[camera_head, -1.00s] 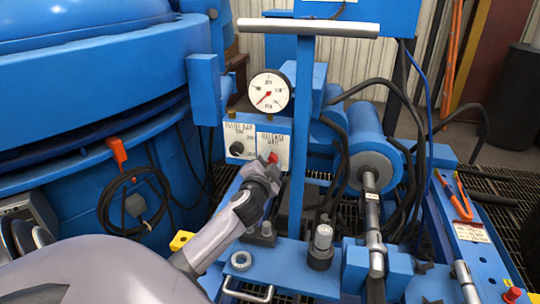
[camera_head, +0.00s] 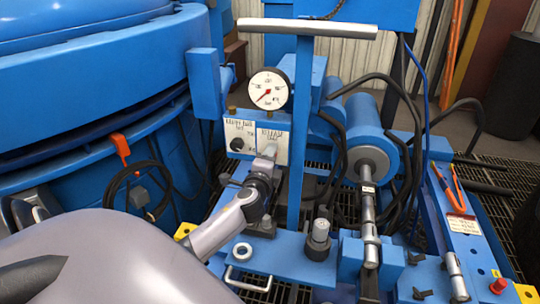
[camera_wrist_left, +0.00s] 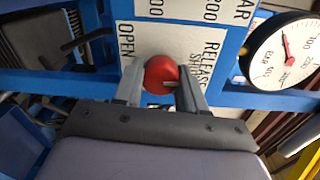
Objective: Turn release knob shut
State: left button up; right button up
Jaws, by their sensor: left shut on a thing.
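The release knob is a red round knob (camera_wrist_left: 161,73) on a white label plate, seen in the left wrist view. The plate reads "OPEN" on one side and "RELEASE" with a partly covered second word on the other. My left gripper (camera_wrist_left: 163,88) is shut on the knob, one finger on each side. A small pale pointer or pin shows on the knob near the right finger. In the head view my left gripper (camera_head: 267,156) reaches the right-hand label plate (camera_head: 274,136) and hides the knob. My right gripper is not in view.
A pressure gauge (camera_head: 269,89) sits just above the plates. A black knob (camera_head: 237,144) is on the left-hand plate. A T-shaped blue post (camera_head: 301,130) stands close right of my gripper. A blue cylinder (camera_head: 368,140) and black hoses lie further right.

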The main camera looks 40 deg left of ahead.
pick_arm(q)
jog(key=shift+m, duration=0.3)
jog(key=o, duration=1)
jog(key=shift+o, duration=0.2)
jog(key=v, duration=0.7)
